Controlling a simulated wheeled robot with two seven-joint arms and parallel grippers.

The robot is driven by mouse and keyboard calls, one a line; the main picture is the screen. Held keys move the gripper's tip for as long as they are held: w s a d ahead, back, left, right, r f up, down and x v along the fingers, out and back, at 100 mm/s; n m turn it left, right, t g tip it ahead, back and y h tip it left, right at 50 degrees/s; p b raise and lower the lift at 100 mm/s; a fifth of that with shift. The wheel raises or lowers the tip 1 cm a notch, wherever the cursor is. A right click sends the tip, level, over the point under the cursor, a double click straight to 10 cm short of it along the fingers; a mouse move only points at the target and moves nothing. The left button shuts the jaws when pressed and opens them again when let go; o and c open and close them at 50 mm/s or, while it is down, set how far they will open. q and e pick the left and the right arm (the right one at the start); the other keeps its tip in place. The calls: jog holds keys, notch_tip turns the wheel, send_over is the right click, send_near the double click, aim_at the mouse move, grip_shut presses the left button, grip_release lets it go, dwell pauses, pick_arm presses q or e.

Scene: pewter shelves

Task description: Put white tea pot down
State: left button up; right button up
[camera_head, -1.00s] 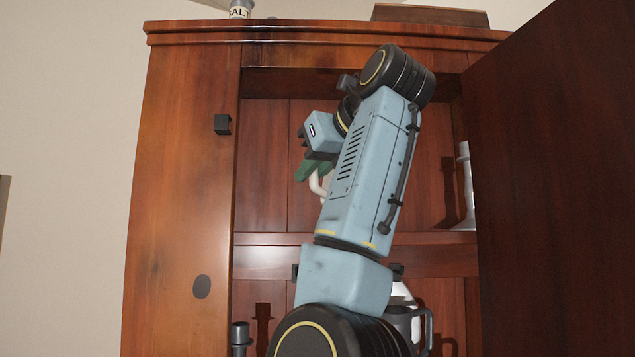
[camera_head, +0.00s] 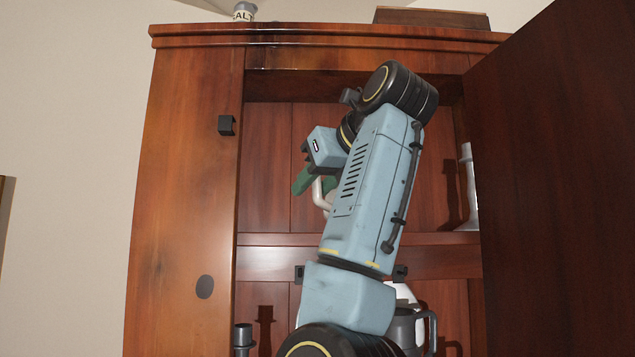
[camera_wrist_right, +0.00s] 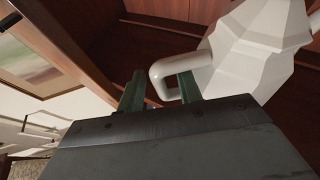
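The white tea pot is mostly hidden behind my right arm in the head view; its pale handle (camera_head: 318,192) shows at the arm's left edge, within the upper compartment. In the right wrist view the faceted white tea pot (camera_wrist_right: 255,50) fills the upper right, with its loop handle toward me. My right gripper (camera_wrist_right: 160,90) has its two green fingers spread, one outside the handle and one within its loop, with gaps beside the handle bar. The right gripper also shows in the head view (camera_head: 314,184). The pot's base is hidden, so its contact with the shelf cannot be seen. My left gripper is not in view.
The wooden cabinet (camera_head: 190,180) has an open door (camera_head: 560,180) at the right. A pale grey object (camera_head: 468,190) stands on the upper shelf (camera_head: 430,239) near the door. A grey jug (camera_head: 412,328) and a dark candlestick-like object (camera_head: 242,338) stand lower down.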

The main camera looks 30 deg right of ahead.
jog(key=shift+r, duration=0.15)
jog(key=shift+s+d+r+b, duration=0.1)
jog(key=shift+s+b, duration=0.3)
jog(key=shift+b, duration=0.1)
jog(key=shift+s+r+b, duration=0.2)
jog(key=shift+s+b, duration=0.5)
jog(key=shift+b, duration=0.2)
jog(key=a+b+v, duration=0.1)
jog(key=b+v, duration=0.2)
jog(key=v, duration=0.6)
jog(key=shift+s+d+r+b, duration=0.3)
jog(key=shift+d+r, duration=0.05)
jog(key=shift+d, duration=0.15)
